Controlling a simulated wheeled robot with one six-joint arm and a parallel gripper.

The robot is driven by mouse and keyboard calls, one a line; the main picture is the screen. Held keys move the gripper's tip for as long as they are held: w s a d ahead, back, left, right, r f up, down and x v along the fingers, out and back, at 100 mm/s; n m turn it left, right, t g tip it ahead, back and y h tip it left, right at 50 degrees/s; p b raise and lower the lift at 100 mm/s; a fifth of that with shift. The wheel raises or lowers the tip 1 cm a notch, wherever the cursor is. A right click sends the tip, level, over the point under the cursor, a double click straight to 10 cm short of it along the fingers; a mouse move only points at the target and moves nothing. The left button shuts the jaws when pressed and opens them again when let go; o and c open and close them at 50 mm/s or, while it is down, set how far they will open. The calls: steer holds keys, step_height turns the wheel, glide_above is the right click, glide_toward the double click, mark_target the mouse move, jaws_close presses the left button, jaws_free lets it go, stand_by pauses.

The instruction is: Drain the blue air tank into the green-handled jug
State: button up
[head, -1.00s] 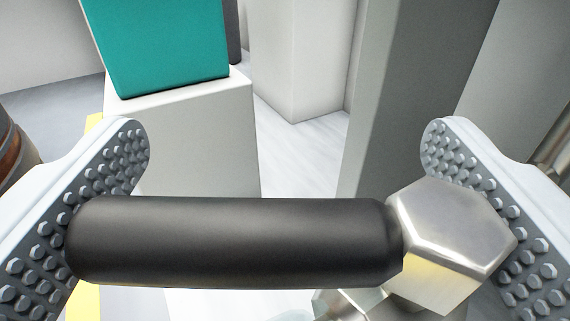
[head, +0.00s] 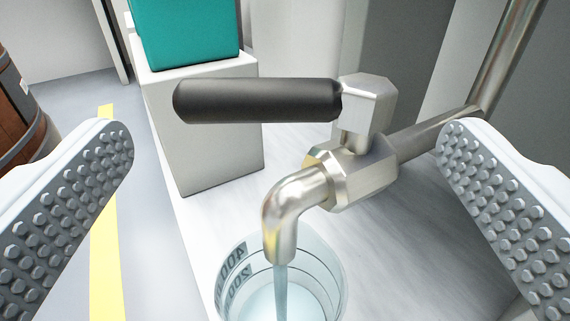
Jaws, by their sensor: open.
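A metal drain valve (head: 365,175) with a black lever handle (head: 262,100) is at the centre of the head view. The lever points left, across the line of the pipe. A bent metal spout (head: 287,208) runs down from the valve, and a stream of water (head: 281,290) falls from it into a clear jug (head: 335,270) with dark measuring marks. Some liquid shows inside the jug. The jug's handle and the blue tank are not in view. My gripper (head: 285,190) is open, its studded fingers wide apart on either side, touching nothing.
A teal box (head: 185,30) stands on a white block (head: 215,135) at the back left. A brown barrel (head: 20,110) is at the left edge. A yellow floor line (head: 107,240) runs along the left. A metal pipe (head: 500,60) rises from the valve at the right.

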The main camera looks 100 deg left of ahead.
steer(key=w+d, duration=0.1)
steer(key=d, duration=0.9)
steer(key=shift+d, duration=0.1)
